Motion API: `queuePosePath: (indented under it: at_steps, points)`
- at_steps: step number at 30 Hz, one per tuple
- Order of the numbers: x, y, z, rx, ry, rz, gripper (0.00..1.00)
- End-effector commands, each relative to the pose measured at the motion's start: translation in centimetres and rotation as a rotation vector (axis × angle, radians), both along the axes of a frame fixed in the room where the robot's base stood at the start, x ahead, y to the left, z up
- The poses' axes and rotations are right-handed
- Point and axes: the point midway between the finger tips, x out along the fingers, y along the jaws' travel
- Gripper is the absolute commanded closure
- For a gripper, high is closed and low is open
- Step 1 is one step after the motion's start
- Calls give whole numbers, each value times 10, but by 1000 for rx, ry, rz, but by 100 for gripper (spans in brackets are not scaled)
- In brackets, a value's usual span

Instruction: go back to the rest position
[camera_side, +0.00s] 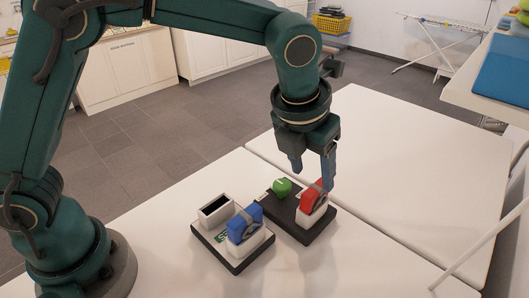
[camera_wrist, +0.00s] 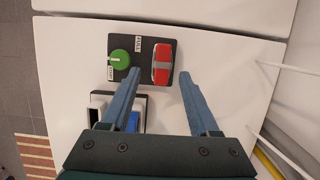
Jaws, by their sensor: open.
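My gripper (camera_side: 312,168) is open, its two blue-grey fingers pointing down above the red block. In the wrist view the fingers of my gripper (camera_wrist: 160,73) are spread wide with nothing between them. The red block (camera_side: 312,196) has a grey band across it and sits on a black base plate (camera_side: 287,222). In the wrist view the red block (camera_wrist: 162,53) shows just beyond the fingertips, right of a green round knob (camera_wrist: 119,59). The right fingertip is close to the red block in the side view; I cannot tell whether they touch.
Beside the black plate stands a second unit with a blue block (camera_side: 245,225) and a white box with a dark window (camera_side: 215,209). Both units rest on a white table (camera_side: 345,262). Free table lies to the right. A pale rod (camera_side: 480,247) slants at the right edge.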

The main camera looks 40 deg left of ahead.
Motion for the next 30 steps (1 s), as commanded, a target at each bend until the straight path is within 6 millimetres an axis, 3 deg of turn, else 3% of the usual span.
queuePosePath:
  at_steps: [4,8,15,22,30]
  points:
    - [6,22,36,-38,-76,61,38]
    - [-7,54,69,-102,-131,212,38]
    - [-57,106,98,-354,-186,801,38]
    - [-108,133,93,-658,-191,1454,38]
    - [-154,144,64,-988,-128,2178,38]
